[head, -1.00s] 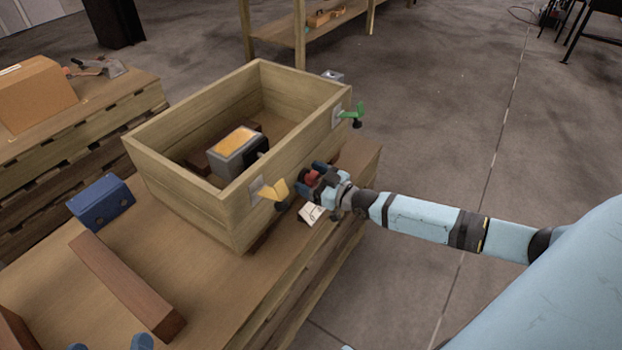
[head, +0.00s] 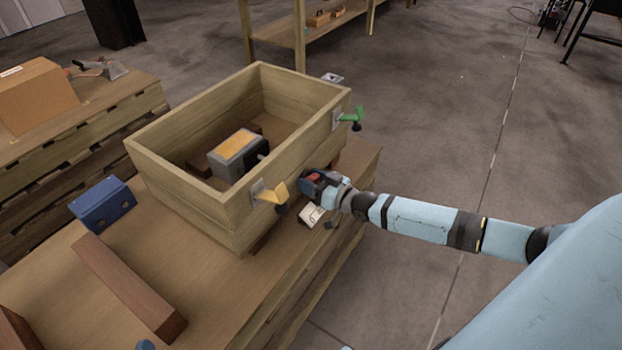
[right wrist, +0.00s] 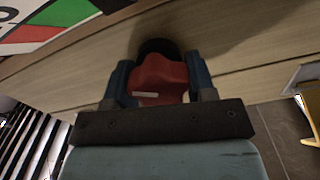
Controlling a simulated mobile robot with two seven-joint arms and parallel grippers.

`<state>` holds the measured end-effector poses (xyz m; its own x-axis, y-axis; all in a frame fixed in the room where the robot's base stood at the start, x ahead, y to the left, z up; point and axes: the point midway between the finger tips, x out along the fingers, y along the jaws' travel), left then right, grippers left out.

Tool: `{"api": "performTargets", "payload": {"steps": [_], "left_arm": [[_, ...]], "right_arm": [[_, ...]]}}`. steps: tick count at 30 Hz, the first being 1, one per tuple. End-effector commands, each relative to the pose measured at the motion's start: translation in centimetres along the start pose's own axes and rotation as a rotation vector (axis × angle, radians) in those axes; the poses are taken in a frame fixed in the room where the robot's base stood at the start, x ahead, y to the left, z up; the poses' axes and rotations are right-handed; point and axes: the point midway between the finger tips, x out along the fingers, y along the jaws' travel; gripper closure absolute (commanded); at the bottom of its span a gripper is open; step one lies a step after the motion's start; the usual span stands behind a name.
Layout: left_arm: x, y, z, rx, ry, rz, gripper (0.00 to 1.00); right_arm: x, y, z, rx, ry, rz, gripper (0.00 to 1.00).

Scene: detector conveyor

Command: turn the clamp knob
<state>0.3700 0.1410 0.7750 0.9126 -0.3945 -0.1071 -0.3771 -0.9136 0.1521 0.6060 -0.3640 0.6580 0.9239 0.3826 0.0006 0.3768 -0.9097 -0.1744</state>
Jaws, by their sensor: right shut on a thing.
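The red clamp knob (right wrist: 160,80) sits between the blue fingers of my right gripper (right wrist: 158,84) in the right wrist view, with a black round part behind it. In the head view my right gripper (head: 312,180) is at the right outer wall of the wooden crate (head: 185,182), and a bit of red (head: 313,177) shows between its fingers. It is shut on the knob. A grey box with an orange top (head: 237,148) stands inside the crate, with a short grey stub on its right side. Only a small blue tip of my left gripper (head: 145,345) shows at the bottom edge.
A yellow lever (head: 272,194) and a green lever (head: 351,117) stick out of the crate wall either side of my right gripper. A blue block (head: 103,204) and a brown bar (head: 128,287) lie to the left.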

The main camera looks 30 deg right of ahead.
Motion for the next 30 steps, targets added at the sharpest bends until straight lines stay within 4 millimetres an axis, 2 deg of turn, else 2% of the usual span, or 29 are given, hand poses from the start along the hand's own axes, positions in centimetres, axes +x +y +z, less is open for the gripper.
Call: {"api": "performTargets", "payload": {"steps": [8, 27, 28, 30], "left_arm": [[-0.4, -0.2, 1.8, 0.002, -0.063, -0.012, 0.00], [-0.4, -0.4, 1.5, 0.007, -0.062, -0.014, 0.00], [-0.4, -0.4, 1.5, 0.007, -0.062, -0.014, 0.00], [-0.4, -0.4, 1.5, 0.007, -0.062, -0.014, 0.00]], "right_arm": [[0.0, 0.0, 0.1, 0.149, -0.002, 0.000, 0.73], [-0.1, 0.0, 0.2, 0.212, -0.003, 0.000, 0.73], [-0.1, 0.0, 0.2, 0.212, -0.003, 0.000, 0.45], [-0.1, 0.0, 0.2, 0.212, -0.003, 0.000, 0.29]]}}
